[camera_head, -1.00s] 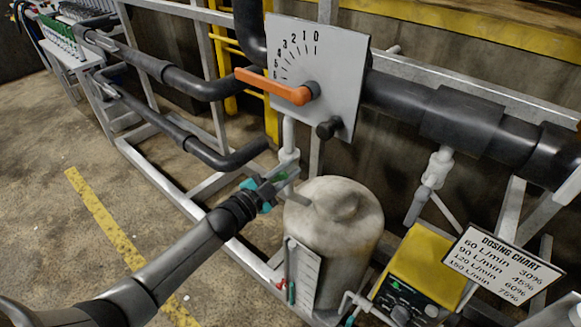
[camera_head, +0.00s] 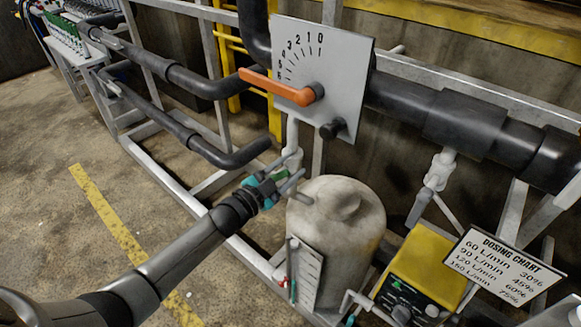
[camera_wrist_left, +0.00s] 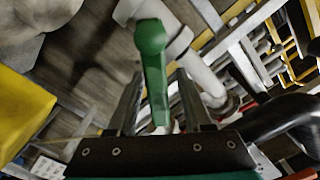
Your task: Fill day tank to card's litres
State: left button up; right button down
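The day tank (camera_head: 345,235) is a beige, stained cylinder below the pipes, with a white level scale (camera_head: 306,275) on its front. A green valve handle (camera_head: 281,175) sits by a white pipe (camera_head: 292,145) at the tank's upper left. My left gripper (camera_head: 298,182) is open around this handle. In the left wrist view the green handle (camera_wrist_left: 155,80) stands between the two grey fingers (camera_wrist_left: 158,95), with gaps at both sides. No card giving litres is legible. My right gripper is not in view.
An orange lever (camera_head: 275,88) points left on a numbered dial plate (camera_head: 345,75) above. A yellow dosing pump (camera_head: 425,265) and a dosing chart (camera_head: 505,265) stand right of the tank. Black pipes and a grey frame lie behind. Open floor (camera_head: 60,220) is at left.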

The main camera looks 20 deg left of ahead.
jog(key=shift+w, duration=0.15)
pick_arm(q)
jog(key=shift+s+f, duration=0.1)
jog(key=shift+s, duration=0.1)
jog(key=shift+s+a, duration=0.15)
jog(key=shift+s, duration=0.1)
jog(key=p+v, duration=0.2)
jog(key=v, duration=1.2)
jog(key=shift+s+p, duration=0.15)
jog(key=shift+p, duration=0.25)
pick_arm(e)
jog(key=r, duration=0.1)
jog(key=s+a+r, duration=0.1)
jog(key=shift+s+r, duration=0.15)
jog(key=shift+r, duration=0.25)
